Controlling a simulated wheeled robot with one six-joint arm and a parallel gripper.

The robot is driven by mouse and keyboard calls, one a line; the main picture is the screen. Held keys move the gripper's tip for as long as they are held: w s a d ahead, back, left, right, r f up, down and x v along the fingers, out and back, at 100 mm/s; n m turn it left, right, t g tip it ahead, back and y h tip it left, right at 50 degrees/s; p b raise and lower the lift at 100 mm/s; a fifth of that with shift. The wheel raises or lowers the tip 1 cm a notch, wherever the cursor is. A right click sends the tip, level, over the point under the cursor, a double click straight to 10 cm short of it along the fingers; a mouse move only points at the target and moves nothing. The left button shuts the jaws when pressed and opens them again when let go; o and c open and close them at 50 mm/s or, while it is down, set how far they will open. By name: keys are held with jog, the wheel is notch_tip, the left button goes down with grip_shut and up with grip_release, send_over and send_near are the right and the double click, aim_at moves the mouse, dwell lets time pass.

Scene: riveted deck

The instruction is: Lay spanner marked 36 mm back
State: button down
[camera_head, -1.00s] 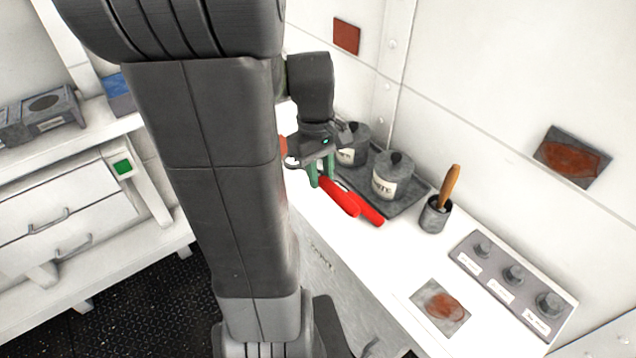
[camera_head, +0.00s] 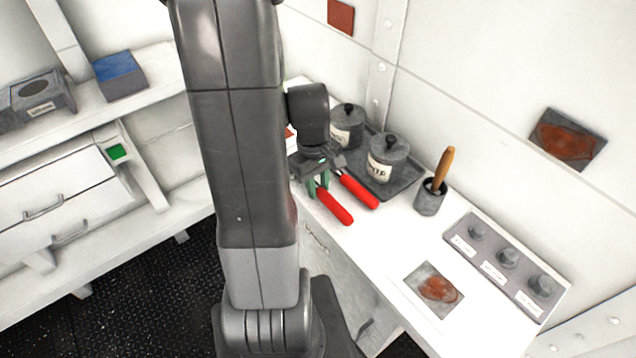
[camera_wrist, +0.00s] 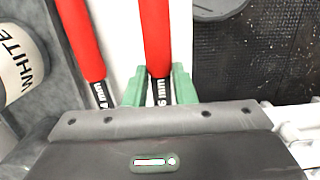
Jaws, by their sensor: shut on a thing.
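Two red-handled spanners show at the counter's back corner. My gripper (camera_head: 318,182) has its green fingers shut on one spanner (camera_head: 335,206), just below the red grip. In the wrist view my gripper (camera_wrist: 159,87) pinches this spanner (camera_wrist: 156,35) at its black label; "mm" shows, but the number is partly covered and I cannot read it. The other spanner (camera_head: 360,190) lies beside it, nearer the tray and apart from it; in the wrist view it is the left handle (camera_wrist: 80,40), its label cut off. My gripper hides the spanner heads. I cannot tell whether the held one touches the counter.
A dark tray (camera_head: 398,197) with lidded pots, one marked WHITE (camera_head: 388,160), stands against the wall. To the right are a pot with a wooden handle (camera_head: 430,197), a knob panel (camera_head: 506,264) and a rust-stained plate (camera_head: 434,289). White counter between them is clear.

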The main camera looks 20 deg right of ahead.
jog(key=shift+f, duration=0.2)
jog(key=c, duration=1.2)
grip_release()
jog(key=shift+r, duration=0.1)
notch_tip(320, 180, up, 12)
jog(key=w, duration=0.1)
jog(key=shift+w+a, duration=0.15)
jog(key=shift+a, duration=0.1)
